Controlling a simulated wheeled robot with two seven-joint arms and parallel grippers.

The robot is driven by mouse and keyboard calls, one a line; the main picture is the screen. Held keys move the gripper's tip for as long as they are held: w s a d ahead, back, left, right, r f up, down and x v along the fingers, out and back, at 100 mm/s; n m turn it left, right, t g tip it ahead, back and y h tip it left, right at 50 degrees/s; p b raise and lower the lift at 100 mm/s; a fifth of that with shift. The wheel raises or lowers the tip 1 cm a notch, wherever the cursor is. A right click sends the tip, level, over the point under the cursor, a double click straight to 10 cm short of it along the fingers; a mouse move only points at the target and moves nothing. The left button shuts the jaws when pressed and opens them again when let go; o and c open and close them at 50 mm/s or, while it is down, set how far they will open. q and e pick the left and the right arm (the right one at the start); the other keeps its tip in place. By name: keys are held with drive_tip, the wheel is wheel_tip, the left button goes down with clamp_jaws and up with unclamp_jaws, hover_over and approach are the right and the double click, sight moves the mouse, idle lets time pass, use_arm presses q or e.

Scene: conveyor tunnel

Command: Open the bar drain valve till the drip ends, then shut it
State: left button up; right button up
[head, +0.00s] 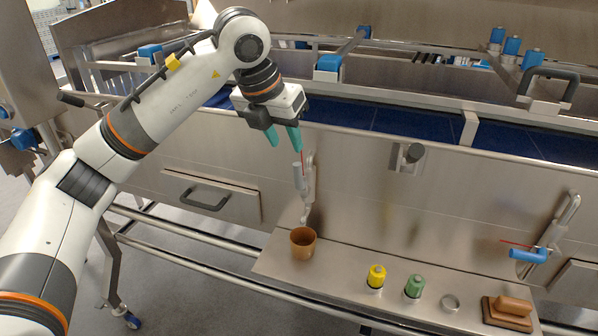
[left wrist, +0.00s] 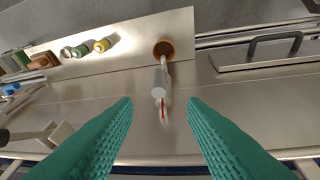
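A drain valve with a grey bar handle and a thin red pointer (head: 299,178) is on the steel front panel. Its spout comes down above a copper-coloured cup (head: 302,245) on the ledge. In the left wrist view the grey handle (left wrist: 159,82) is end-on, with the cup (left wrist: 163,47) beyond it. My left gripper (head: 285,142) has teal fingers and is just above the handle, apart from it. In the left wrist view my left gripper (left wrist: 160,110) is open and empty, the handle lined up between its fingers. No drip can be made out. My right gripper is out of view.
A second valve with a blue handle (head: 529,255) and red pointer is at the right. A yellow-topped knob (head: 376,277), a green one (head: 414,287), a small metal ring (head: 450,302) and a brown block (head: 509,312) are on the ledge. A drawer (head: 210,195) is at the left.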

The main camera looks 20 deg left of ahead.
sight(300, 173)
use_arm(q)
drive_tip(key=p+x, duration=0.2)
drive_tip(key=x, duration=0.9)
drive_tip(key=shift+f, duration=0.1)
drive_tip(key=shift+c, duration=0.2)
